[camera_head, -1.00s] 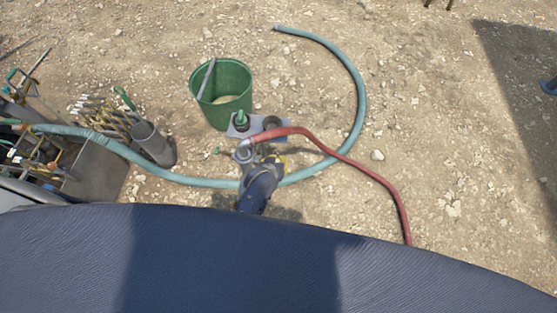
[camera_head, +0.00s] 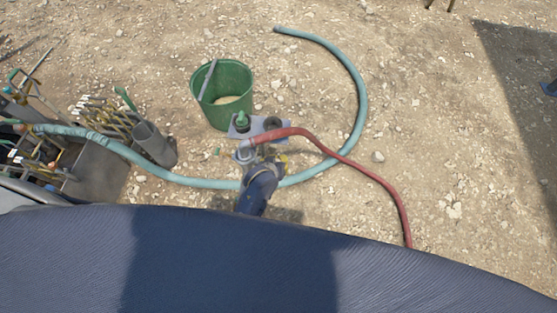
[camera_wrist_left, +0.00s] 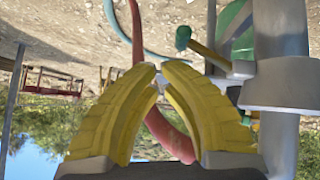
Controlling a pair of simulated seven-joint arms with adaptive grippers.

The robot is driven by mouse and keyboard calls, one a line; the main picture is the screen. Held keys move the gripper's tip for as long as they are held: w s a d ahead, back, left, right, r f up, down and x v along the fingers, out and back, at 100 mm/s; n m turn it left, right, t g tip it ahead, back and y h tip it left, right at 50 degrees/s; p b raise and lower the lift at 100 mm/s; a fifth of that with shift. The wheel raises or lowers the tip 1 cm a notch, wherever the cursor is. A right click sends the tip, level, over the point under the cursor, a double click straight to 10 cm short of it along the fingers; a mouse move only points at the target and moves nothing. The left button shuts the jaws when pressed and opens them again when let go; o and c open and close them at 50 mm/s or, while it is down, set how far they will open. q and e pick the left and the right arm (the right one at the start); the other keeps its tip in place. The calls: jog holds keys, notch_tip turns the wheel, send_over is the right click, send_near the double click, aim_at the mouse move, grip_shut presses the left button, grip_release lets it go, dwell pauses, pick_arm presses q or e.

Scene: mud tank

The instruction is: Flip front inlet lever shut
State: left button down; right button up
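A lever with a green-tipped handle (camera_wrist_left: 183,38) sticks out from a grey pipe fitting (camera_wrist_left: 282,85) at the right of the left wrist view. In the head view, a small green tip (camera_head: 217,152) shows left of the grey inlet fitting (camera_head: 244,155), where the red hose ends. My left gripper (camera_head: 270,158) is just right of this fitting. In the left wrist view its yellow fingers (camera_wrist_left: 160,72) arch together, with their tips close and no lever between them. The lever handle is apart from the fingers, to their right. My right gripper is in neither view.
A green bucket (camera_head: 238,80) stands behind the fittings. A red hose (camera_head: 370,172) and a teal hose (camera_head: 362,100) curve over the stony ground. A grey bin with tools (camera_head: 98,170) stands at left. Open ground lies at right.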

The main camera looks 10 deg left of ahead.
pick_arm(q)
jog(key=v, duration=0.7)
jog(key=shift+r, duration=0.1)
dwell(0.4)
